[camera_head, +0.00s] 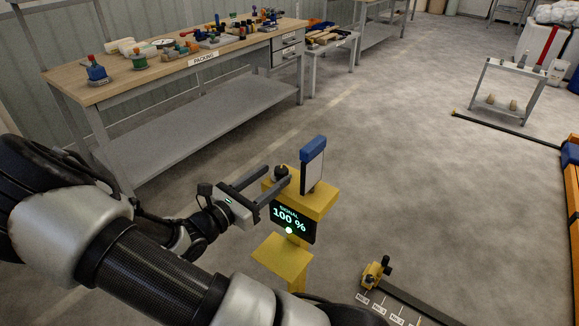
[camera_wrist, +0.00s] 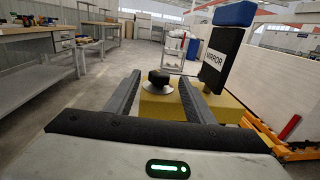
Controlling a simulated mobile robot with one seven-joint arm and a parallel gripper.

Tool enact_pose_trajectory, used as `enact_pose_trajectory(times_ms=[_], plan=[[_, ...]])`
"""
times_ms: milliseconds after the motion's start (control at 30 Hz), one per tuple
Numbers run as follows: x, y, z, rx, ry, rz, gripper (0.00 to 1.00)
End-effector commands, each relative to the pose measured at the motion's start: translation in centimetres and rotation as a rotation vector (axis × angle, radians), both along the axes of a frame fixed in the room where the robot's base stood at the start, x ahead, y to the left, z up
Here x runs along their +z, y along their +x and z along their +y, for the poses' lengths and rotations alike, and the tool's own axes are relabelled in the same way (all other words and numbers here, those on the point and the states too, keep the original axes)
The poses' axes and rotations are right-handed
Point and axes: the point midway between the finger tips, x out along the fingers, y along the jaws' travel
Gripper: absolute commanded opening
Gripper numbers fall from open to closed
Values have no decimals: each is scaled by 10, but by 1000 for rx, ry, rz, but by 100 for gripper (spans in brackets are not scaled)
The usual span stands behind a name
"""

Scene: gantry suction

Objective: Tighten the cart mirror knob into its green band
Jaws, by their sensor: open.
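The black mirror knob (camera_head: 281,172) stands on top of a yellow stand (camera_head: 318,203), left of the upright mirror (camera_head: 312,172) with its blue top. In the wrist view the knob (camera_wrist: 159,78) sits on a pale round disc, and the panel beside it (camera_wrist: 219,62) reads MIRROR. My gripper (camera_head: 277,178) is open, with one finger on each side of the knob. In the wrist view gaps show between the knob and both fingers. No green band is visible around the knob. A screen (camera_head: 290,219) on the stand reads SIGNAL 100 % in green.
A yellow lower plate (camera_head: 283,258) juts out under the screen. A low yellow clamp on a dark rail (camera_head: 375,273) stands at the front right. A packing bench (camera_head: 165,72) with several items stands at the back left.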

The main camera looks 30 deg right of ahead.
Motion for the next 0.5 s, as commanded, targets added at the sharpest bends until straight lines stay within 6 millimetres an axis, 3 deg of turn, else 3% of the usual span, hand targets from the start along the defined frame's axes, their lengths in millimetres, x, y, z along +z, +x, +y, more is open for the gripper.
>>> enact_pose_trajectory(times_ms=[200,500], plan=[[-2,11,-46,-5,-2,-1,49],[-1,21,-76,0,1,-1,49]])
